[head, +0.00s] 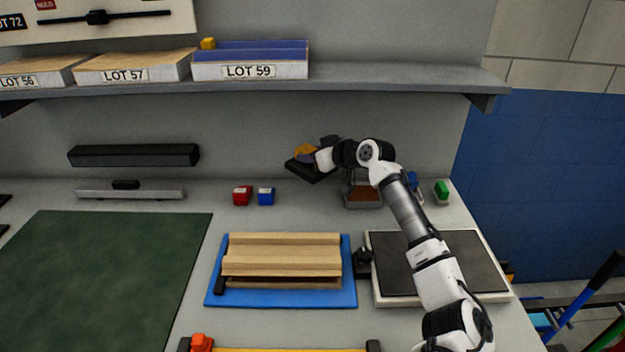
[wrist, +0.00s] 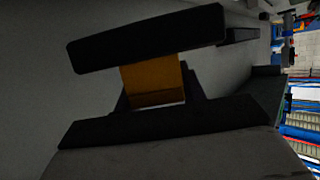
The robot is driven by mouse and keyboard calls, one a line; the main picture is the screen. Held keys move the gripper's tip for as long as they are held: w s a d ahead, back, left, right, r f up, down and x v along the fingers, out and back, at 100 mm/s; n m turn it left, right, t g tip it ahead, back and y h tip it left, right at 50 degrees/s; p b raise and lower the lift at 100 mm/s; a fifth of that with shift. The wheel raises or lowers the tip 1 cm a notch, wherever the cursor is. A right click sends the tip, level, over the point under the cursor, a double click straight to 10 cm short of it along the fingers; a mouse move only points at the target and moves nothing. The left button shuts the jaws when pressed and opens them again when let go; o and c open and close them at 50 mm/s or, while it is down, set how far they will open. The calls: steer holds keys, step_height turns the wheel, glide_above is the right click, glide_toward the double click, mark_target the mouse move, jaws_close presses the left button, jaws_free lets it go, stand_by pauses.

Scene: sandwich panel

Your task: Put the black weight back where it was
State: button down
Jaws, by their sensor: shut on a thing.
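My gripper (head: 317,150) is raised over the back of the bench, below the shelf. It is shut on an orange-yellow part on top of a black slab-like weight (head: 308,173), which looks slightly tilted and held above the bench top. In the wrist view my two dark fingers (wrist: 152,80) lie on either side of the orange-yellow grip (wrist: 152,78). The dark body of the weight shows only in part behind it. A wooden panel stack (head: 282,258) lies on a blue base (head: 350,298) at the front middle.
A red block (head: 242,196) and a blue block (head: 266,197) stand at the back. A white-framed dark plate (head: 385,300) lies at right, partly behind my arm. A green mat (head: 105,275) covers the left. The shelf (head: 400,76) with lot boxes runs above.

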step_height(320, 180, down, 8)
steer(key=p, duration=0.2)
steer(key=shift+f+p, duration=0.15)
steer(key=shift+p, duration=0.2)
steer(key=shift+f, duration=0.3)
steer(key=shift+f, duration=0.2)
steer(key=c, duration=0.8)
jaws_free()
steer(key=shift+s+f, duration=0.1)
steer(key=shift+c, duration=0.2)
steer(key=shift+r, duration=0.2)
